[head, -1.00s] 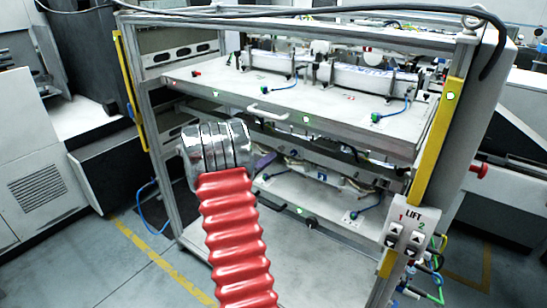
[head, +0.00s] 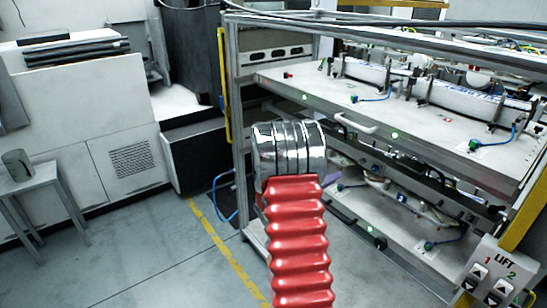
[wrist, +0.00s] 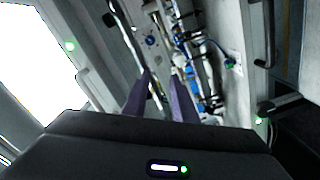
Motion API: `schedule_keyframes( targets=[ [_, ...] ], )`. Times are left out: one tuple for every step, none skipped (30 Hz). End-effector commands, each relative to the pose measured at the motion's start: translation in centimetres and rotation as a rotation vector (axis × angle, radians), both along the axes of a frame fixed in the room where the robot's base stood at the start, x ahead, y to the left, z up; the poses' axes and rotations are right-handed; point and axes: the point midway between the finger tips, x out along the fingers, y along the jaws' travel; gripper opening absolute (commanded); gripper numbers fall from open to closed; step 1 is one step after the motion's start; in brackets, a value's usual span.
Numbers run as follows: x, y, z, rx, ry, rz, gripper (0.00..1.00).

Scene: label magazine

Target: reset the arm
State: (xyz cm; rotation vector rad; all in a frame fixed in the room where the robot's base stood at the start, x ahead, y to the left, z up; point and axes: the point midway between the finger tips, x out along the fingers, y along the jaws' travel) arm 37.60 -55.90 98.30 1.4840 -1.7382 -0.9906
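My arm shows in the head view as a red ribbed sleeve with a shiny metal cuff, raised in front of the label magazine rack (head: 240,100). My gripper is hidden behind the cuff in that view. In the wrist view my gripper (wrist: 161,75) shows two dark purple fingers standing apart, with a gap between them and nothing held. Beyond the fingers are blurred rails, blue parts and hoses of the machine. I cannot tell how far the fingertips are from them.
The rack has an upper shelf (head: 290,85) with a handle and a lower shelf (head: 385,215). A LIFT button box (head: 490,285) is on its right post. A small table (head: 40,180) with a grey cylinder (head: 17,164) stands left. Floor between is clear.

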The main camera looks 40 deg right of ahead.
Motion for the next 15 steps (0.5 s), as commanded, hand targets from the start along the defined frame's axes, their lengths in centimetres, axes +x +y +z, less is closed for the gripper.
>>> schedule_keyframes(
  targets=[
    [0.0, -0.01, -0.01, 0.0, 0.0, 0.0, 0.25],
    [0.0, -0.01, -0.01, 0.0, 0.0, 0.0, 0.25],
    [0.0, -0.01, -0.01, 0.0, 0.0, 0.0, 0.25],
    [0.0, -0.01, -0.01, 0.0, 0.0, 0.0, 0.25],
    [0.0, -0.01, -0.01, 0.0, 0.0, 0.0, 0.25],
    [0.01, -0.01, -0.02, 0.0, 0.0, 0.0, 0.25],
    [0.01, -0.01, -0.02, 0.0, 0.001, 0.0, 0.25],
    [0.01, -0.01, -0.02, 0.001, 0.004, 0.0, 0.25],
    [0.01, -0.01, -0.02, 0.002, 0.011, 0.0, 0.25],
    [0.01, -0.01, -0.02, 0.003, 0.021, 0.0, 0.25],
    [0.02, -0.01, -0.03, 0.006, 0.033, 0.001, 0.25],
    [0.05, -0.02, -0.1, 0.012, 0.056, 0.002, 0.25],
    [0.06, -0.02, -0.18, 0.019, 0.076, 0.003, 0.25],
    [-0.02, -0.01, -0.36, 0.03, 0.099, 0.0, 0.25],
    [-0.32, 0.05, -0.71, 0.05, 0.133, -0.011, 0.25]
  ],
)
